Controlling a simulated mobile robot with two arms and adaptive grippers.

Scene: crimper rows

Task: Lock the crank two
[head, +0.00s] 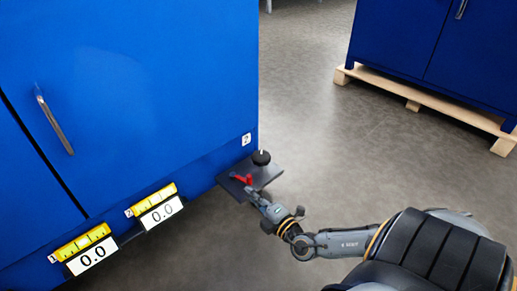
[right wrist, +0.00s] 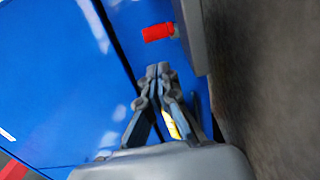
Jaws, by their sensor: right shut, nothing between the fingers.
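A dark bracket plate (head: 264,174) sticks out at the lower right corner of the blue cabinet. It carries a black round knob (head: 261,158) on top and a small red lever (head: 242,179). My right gripper (head: 256,196) is shut and empty, just below the red lever in the head view. In the right wrist view the shut fingertips (right wrist: 158,71) point toward the red lever (right wrist: 158,32), with a visible gap between them. A display marked 2 (head: 160,212) reads 0.0. I cannot read a number on the crank itself. My left gripper is not in view.
The blue cabinet (head: 150,100) fills the left, with a metal door handle (head: 54,125). A display marked 1 (head: 91,255) also reads 0.0. Another blue cabinet (head: 420,50) stands on a wooden pallet (head: 430,98) at the back right. Grey floor (head: 330,140) between is clear.

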